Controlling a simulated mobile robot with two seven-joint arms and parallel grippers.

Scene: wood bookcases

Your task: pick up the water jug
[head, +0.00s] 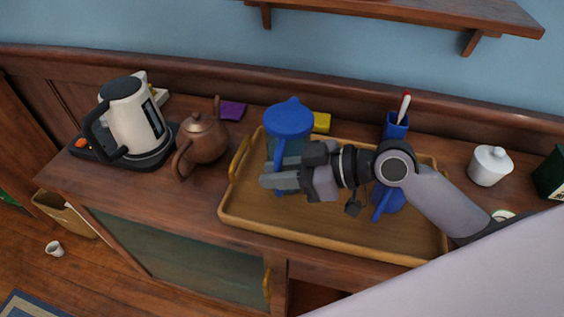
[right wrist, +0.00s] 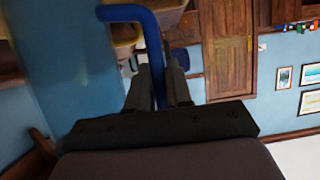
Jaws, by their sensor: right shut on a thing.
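The water jug (head: 288,121) has a blue lid and a see-through bluish body. It stands upright over the left part of the wooden tray (head: 300,238); whether its base touches the tray is hidden. My right gripper (head: 284,180) comes in from the right and covers much of the jug's lower body. In the right wrist view, the gripper (right wrist: 158,85) is shut on the jug's blue handle (right wrist: 150,38), with a finger on each side. The jug's clear body (right wrist: 60,60) fills the left of that view. My left gripper is not in view.
A brown teapot (head: 204,139) and a white kettle (head: 132,115) on a black base stand to the left. A blue pen cup (head: 397,128) and a white lidded pot (head: 490,165) are to the right. Another blue object (head: 388,200) sits on the tray under my arm. A shelf (head: 400,12) hangs above.

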